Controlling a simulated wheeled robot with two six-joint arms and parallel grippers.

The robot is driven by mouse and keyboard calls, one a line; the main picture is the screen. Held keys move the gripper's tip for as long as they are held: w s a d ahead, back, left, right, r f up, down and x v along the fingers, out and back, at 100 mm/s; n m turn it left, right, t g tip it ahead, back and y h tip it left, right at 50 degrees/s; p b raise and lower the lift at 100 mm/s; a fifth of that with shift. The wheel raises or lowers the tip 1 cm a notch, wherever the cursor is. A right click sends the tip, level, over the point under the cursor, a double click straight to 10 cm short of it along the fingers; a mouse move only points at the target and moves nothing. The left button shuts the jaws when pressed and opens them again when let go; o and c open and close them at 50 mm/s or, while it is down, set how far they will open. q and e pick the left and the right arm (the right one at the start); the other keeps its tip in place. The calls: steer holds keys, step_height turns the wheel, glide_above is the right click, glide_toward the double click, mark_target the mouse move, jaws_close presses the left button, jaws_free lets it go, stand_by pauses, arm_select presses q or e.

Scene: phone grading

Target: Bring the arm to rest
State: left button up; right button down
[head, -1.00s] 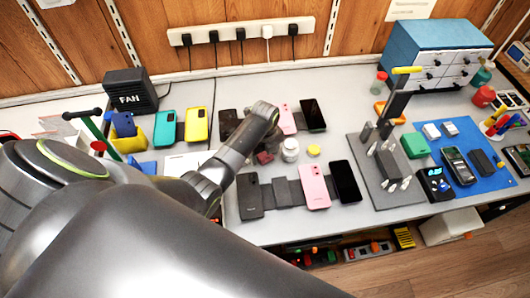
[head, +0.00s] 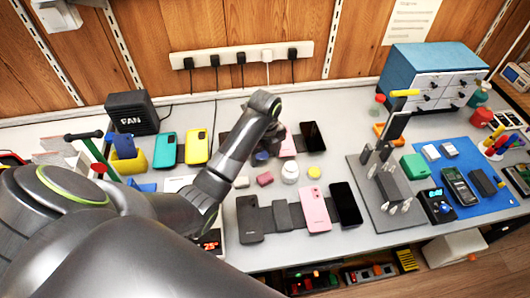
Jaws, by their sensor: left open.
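My left arm comes in from the left and spans the middle of the head view. Its far end is raised over the grey table (head: 330,240), near the back row of phones. My left gripper (head: 271,134) is mostly hidden at that far end; it is open, and I see nothing held in it. My right gripper is not in view.
Pink (head: 314,208) and black (head: 345,203) phones lie in front; a white jar (head: 290,172) and small blocks lie between rows. Right are a grey stand (head: 382,215), blue mat (head: 485,205) and drawer cabinet (head: 432,65). A fan (head: 131,112) stands back left.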

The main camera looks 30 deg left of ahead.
arm_select(q)
steer(key=shift+r, duration=0.4)
